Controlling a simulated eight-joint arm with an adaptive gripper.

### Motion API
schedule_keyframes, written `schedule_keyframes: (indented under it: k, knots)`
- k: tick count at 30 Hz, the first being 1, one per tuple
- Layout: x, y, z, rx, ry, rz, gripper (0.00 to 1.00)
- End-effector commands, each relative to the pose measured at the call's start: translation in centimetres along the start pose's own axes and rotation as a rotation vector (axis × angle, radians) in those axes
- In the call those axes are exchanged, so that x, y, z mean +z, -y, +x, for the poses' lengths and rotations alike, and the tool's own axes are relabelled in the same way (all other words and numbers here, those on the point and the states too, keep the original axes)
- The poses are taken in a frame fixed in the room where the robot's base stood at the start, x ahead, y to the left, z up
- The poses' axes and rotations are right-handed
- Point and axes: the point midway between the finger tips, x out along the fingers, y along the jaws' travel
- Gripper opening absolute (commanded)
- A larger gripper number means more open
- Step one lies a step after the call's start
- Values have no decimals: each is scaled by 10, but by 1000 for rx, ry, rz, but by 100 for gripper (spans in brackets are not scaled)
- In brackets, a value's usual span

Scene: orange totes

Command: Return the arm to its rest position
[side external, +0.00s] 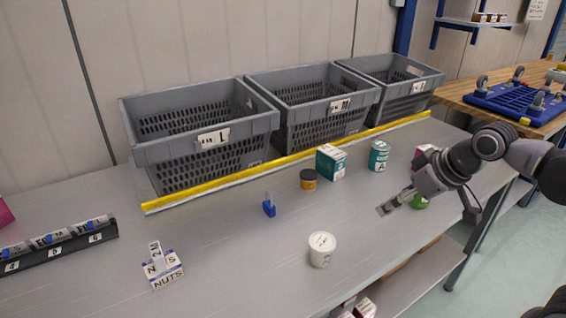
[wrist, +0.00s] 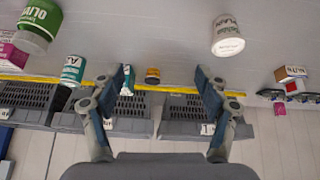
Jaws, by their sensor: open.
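My gripper (side external: 386,209) is above the right part of the grey table in the side view, pointing left. In the wrist view my gripper (wrist: 163,72) has its two fingers wide apart with nothing held between them. A green can (side external: 419,201) is partly hidden behind my gripper; it shows in the wrist view as a green can (wrist: 38,22) at the upper left. A pink box (side external: 425,152) is partly hidden behind my arm.
Grey totes (side external: 204,138) stand along the back behind a yellow strip (side external: 290,160). A teal can (side external: 379,155), teal box (side external: 331,161), dark jar (side external: 308,180), blue item (side external: 269,208), white tub (side external: 321,250) and nuts box (side external: 163,271) stand on the table. The front middle is mostly clear.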

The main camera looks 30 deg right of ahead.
Motion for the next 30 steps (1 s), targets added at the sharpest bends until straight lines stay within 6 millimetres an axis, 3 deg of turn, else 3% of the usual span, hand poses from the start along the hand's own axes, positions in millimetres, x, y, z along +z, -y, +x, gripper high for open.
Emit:
schedule_keyframes:
  k: [3,7,30]
  knots:
    - [23,2,5,1,-30,45,75]
    - [34,3,8,1,-44,70,75]
    - [35,3,9,1,-46,74,75]
